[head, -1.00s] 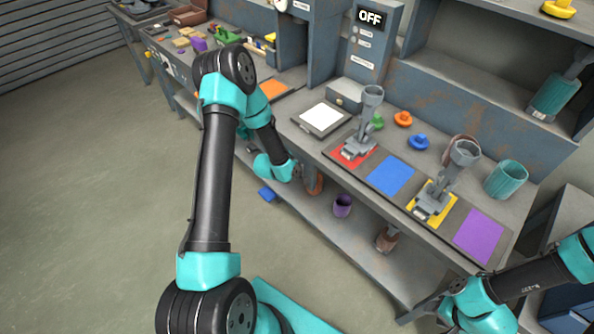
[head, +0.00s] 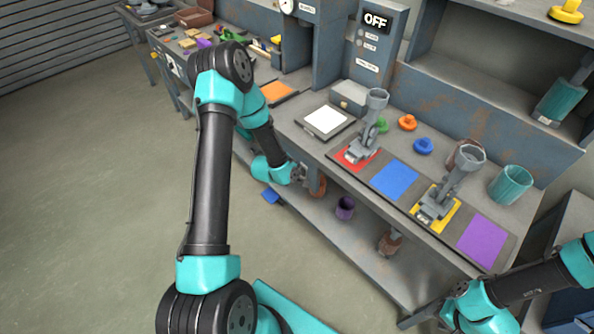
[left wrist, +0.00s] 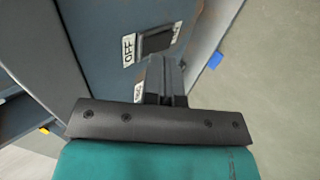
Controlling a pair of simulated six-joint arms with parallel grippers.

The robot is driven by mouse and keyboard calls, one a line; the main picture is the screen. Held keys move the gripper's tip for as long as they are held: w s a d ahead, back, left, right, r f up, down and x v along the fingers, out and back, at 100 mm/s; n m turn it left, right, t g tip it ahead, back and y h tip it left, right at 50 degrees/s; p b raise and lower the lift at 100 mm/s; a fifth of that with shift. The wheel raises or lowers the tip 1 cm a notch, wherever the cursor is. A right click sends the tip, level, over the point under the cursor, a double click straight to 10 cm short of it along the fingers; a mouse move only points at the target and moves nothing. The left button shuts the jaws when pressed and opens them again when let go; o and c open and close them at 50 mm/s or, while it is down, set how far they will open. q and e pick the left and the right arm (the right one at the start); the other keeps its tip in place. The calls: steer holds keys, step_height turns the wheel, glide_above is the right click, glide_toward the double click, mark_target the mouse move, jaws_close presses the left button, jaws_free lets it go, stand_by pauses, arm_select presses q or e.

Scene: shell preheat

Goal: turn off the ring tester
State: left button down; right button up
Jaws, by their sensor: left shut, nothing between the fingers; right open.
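The OFF sign (head: 375,20) is lit white on black on a tall grey cabinet (head: 366,62) at the back of the bench. In the left wrist view, a dark switch (left wrist: 157,40) sits on a blue-grey panel, with a white OFF label (left wrist: 129,50) beside it. My left gripper (left wrist: 163,68) is shut and empty, its fingertips close to the switch; I cannot tell whether they touch it. In the head view, my left gripper (head: 299,175) is low at the bench's front side, partly hidden. My right gripper (head: 428,313) is open at the lower right, beside the bench front.
The bench holds red, blue (head: 394,181), yellow and purple mats, with grey cup-topped fixtures (head: 376,110) on red and yellow. Small green, orange (head: 407,122) and blue knobs and a teal cup (head: 510,184) stand behind. A purple cup (head: 344,207) is on the lower shelf.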

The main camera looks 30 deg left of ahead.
arm_select(q)
steer(key=v, duration=1.1)
steer(key=shift+w+r, duration=0.25)
steer(key=shift+r, duration=0.15)
steer(key=shift+d, duration=0.15)
steer(key=s+d+f+m+g, duration=0.4)
steer(key=s+d+f+m, duration=0.1)
steer(key=d, duration=0.4)
steer(key=s+d+f+m+g+h, duration=0.1)
steer(key=s+d+f+m+g, duration=0.3)
steer(key=s+d+m, duration=0.4)
steer(key=shift+s+d+f+h, duration=0.3)
steer(key=shift+s+d+f, duration=0.05)
steer(key=shift+d+f, duration=0.35)
